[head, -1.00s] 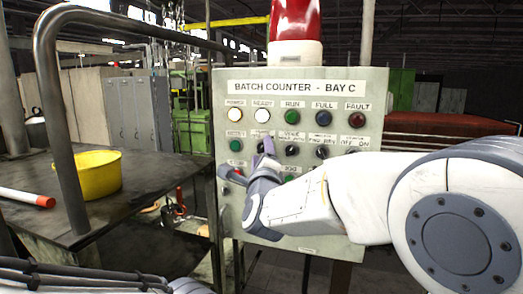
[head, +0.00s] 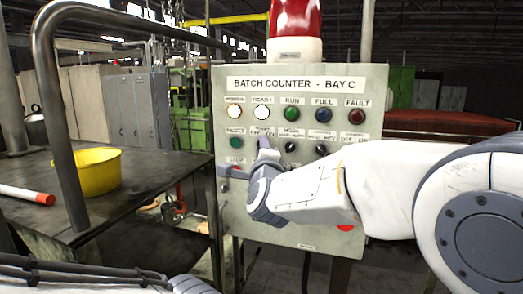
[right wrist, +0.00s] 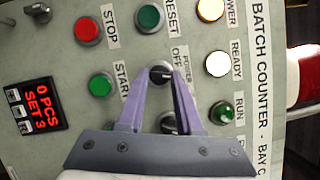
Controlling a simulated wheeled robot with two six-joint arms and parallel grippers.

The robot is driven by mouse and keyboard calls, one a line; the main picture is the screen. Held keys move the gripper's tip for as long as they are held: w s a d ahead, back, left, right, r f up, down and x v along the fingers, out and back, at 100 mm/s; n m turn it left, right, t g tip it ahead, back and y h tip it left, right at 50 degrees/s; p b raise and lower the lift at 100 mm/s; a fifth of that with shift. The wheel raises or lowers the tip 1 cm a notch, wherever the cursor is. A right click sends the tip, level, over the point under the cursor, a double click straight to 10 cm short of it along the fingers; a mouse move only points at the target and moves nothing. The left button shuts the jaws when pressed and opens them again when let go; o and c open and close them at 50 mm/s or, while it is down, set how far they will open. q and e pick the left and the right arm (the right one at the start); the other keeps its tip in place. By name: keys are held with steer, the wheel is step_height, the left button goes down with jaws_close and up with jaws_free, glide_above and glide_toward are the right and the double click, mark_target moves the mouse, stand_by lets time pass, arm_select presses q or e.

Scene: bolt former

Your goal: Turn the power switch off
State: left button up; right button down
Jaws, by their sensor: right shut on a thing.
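The power switch (right wrist: 161,72) is a round dark knob beside the label "POWER OFF" in the right wrist view. My right gripper (right wrist: 160,82) has its two purple fingertips closed on either side of this knob. In the head view my right gripper (head: 264,146) reaches the second row of the panel and hides most of the switch. Which way the knob points is hard to tell. The power lamp (head: 234,111) looks pale and bright; it also shows in the right wrist view (right wrist: 210,9). My left gripper does not show.
The grey control panel (head: 300,240) carries lamps, buttons and other knobs. A mode knob (right wrist: 168,122) sits beneath my fingers. A red button (head: 345,228) is near the panel's lower right. Left is a table with a yellow bowl (head: 95,175) and a bent metal rail (head: 60,110).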

steer(key=shift+r+n+g+h+p, duration=0.2)
steer(key=shift+n+g+p, duration=0.65)
steer(key=shift+n+p, duration=1.6)
steer(key=shift+r+n+g+h+p, duration=0.15)
steer(key=shift+n+g+p, duration=1.05)
steer(key=shift+p, duration=2)
steer(key=shift+n+t, duration=0.35)
steer(key=shift+n, duration=0.1)
steer(key=c, duration=0.6)
jaws_free()
steer(key=shift+o, duration=0.2)
